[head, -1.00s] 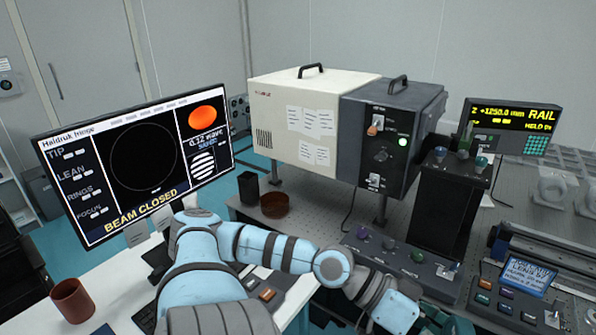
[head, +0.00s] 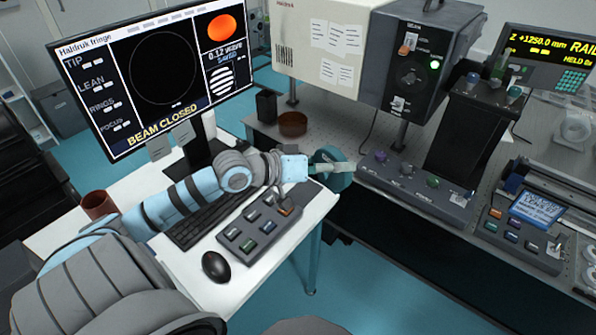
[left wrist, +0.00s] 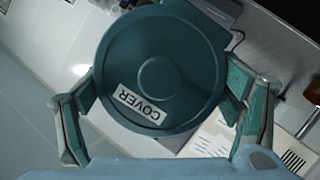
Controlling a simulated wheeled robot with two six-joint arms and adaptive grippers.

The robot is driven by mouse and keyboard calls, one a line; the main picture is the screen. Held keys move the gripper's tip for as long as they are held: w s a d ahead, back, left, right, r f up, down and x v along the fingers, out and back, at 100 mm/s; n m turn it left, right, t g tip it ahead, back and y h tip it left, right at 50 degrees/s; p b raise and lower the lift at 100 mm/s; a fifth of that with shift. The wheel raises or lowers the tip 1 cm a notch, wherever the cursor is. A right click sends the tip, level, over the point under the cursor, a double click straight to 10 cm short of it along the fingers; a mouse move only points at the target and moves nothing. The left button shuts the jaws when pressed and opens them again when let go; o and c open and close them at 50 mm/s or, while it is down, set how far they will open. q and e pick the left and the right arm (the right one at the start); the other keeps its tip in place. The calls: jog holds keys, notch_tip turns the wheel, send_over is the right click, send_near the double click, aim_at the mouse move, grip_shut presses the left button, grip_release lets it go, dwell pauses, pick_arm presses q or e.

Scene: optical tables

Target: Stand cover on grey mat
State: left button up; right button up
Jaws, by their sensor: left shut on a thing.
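The cover (left wrist: 160,75) is a round teal lid with a raised centre knob and a white COVER label. It fills the middle of the left wrist view. My left gripper (left wrist: 162,92) is shut on it, one finger at each side of its rim. In the head view my left gripper (head: 332,168) holds the cover (head: 338,183) above the gap between the white desk's right corner and the optical table. I cannot make out the grey mat for certain; a dark grey patch (head: 314,187) shows by the desk corner. My right gripper is not in view.
The white desk (head: 185,258) carries a monitor (head: 150,80), a keyboard (head: 205,215), a button box (head: 255,230), a mouse (head: 216,266) and a brown cup (head: 98,205). The optical table (head: 345,150) bears a control panel (head: 415,185), a brown dish (head: 292,123) and a black cup (head: 266,106).

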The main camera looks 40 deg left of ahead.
pick_arm(q)
jog(key=w+a+n+t+y, duration=0.1)
jog(key=w+a+n+y, duration=0.4)
jog(key=a+y, duration=0.15)
jog(key=n+g+y+b, duration=0.2)
jog(key=n+y+b, duration=0.3)
jog(key=n+y, duration=0.2)
send_over(301, 190)
notch_tip(301, 190, down, 18)
jog(key=shift+w+f, duration=0.1)
jog(key=shift+f, duration=0.1)
jog(key=shift+r, duration=0.1)
jog(key=o, duration=1)
jog(key=shift+o, duration=0.2)
